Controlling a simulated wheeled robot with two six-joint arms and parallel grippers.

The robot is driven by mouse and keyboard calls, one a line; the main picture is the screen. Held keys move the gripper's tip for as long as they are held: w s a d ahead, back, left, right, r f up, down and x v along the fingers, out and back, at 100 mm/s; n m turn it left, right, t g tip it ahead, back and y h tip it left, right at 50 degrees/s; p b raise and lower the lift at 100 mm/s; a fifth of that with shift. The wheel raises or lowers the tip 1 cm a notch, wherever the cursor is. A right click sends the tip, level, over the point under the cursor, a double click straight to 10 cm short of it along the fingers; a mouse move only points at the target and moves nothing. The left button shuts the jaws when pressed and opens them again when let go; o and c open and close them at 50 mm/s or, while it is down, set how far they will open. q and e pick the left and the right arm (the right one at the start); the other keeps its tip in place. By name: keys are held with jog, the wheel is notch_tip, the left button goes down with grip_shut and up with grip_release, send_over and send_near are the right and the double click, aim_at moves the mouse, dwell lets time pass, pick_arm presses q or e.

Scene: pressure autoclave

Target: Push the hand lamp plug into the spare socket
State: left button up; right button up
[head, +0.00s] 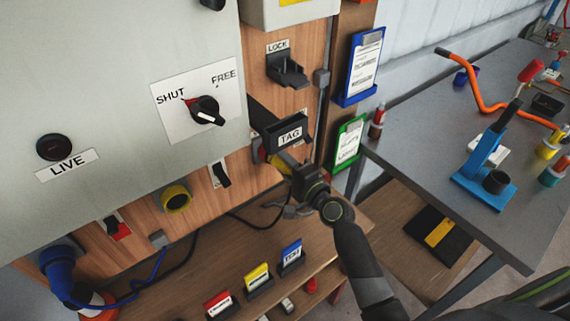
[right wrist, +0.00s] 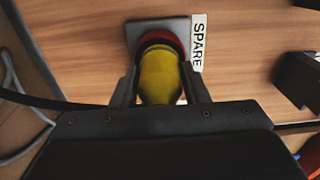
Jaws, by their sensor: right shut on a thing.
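The yellow hand lamp plug (right wrist: 160,75) is between the two fingers of my right gripper (right wrist: 160,92), which is shut on it. In the right wrist view the plug's far end meets the red ring of the spare socket (right wrist: 148,37), on a grey plate beside a SPARE label (right wrist: 198,43). How deep the plug sits in the socket I cannot tell. In the head view the plug (head: 284,163) and my right gripper (head: 287,166) show just below the TAG holder. My left gripper is not in view.
The black TAG holder (head: 290,133) sticks out just above my right gripper. A rotary switch (head: 206,110) points to SHUT. A yellow round fitting (head: 176,198) and a blue plug (head: 60,262) are to the left. A shelf with coloured tags (head: 257,279) lies below; a grey bench (head: 420,120) stands right.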

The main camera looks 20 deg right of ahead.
jog(key=shift+w+a, duration=0.2)
jog(key=shift+w, duration=0.35)
jog(key=o, duration=1.4)
jog(key=shift+s+d+f, duration=0.1)
jog(key=shift+s+d, duration=0.1)
jog(key=shift+s, duration=0.4)
jog(key=b+v, duration=0.3)
jog(key=v, duration=1.3)
jog(key=shift+s, duration=0.1)
